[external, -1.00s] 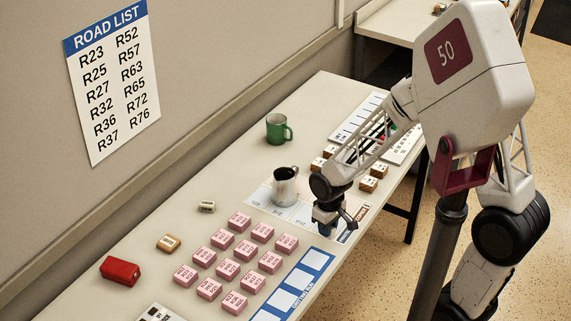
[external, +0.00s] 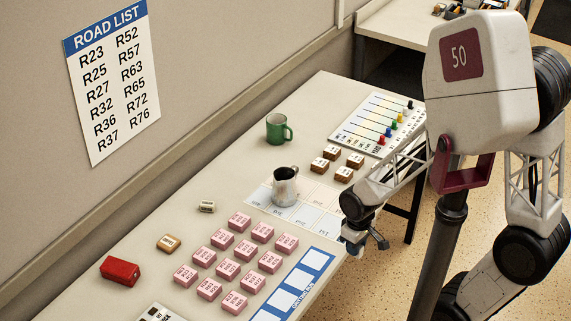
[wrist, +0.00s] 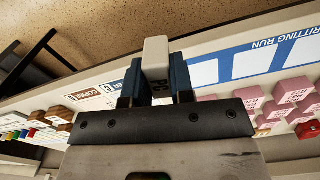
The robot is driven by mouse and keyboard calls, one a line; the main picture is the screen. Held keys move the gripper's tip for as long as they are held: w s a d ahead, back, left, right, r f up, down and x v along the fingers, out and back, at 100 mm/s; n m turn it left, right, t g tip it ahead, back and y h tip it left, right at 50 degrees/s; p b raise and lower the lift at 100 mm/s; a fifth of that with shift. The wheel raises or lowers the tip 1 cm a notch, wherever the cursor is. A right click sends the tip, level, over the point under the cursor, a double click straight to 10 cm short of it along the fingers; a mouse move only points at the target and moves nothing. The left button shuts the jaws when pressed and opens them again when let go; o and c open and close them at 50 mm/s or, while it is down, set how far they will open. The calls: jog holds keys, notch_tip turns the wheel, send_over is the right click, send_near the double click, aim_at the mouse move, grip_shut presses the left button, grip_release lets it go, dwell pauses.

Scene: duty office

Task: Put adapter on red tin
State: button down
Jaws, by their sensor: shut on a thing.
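My gripper (external: 356,246) is near the table's right-hand edge in the external view. The block looks like the adapter and sticks out past the fingertips. I cannot make it out in the external view. The red tin (external: 120,271) lies at the far left of the table, well away from my gripper.
Several pink blocks (external: 228,269) stand in rows between my gripper and the red tin. A grey mug (external: 285,188), a green mug (external: 277,130), a tan block (external: 168,243) and a small cream block (external: 207,206) stand on the table (external: 228,180). Brown blocks (external: 337,163) are farther back.

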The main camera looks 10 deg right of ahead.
dwell(0.9)
jog(key=w+a+r, duration=0.1)
jog(key=w+a, duration=0.2)
jog(key=a, duration=0.5)
jog(key=w+a+r+n, duration=0.1)
jog(key=w+a, duration=0.2)
jog(key=a, duration=0.6)
jog(key=w+a+r, duration=0.2)
jog(key=a, duration=0.6)
jog(key=s+a, duration=0.2)
jog(key=a, duration=1.2)
jog(key=s+a+n, duration=0.1)
jog(key=s+a, duration=0.2)
jog(key=a, duration=1.2)
jog(key=shift+s+r, duration=0.25)
jog(key=shift+r, duration=0.15)
send_over(118, 266)
jog(key=shift+f, duration=0.75)
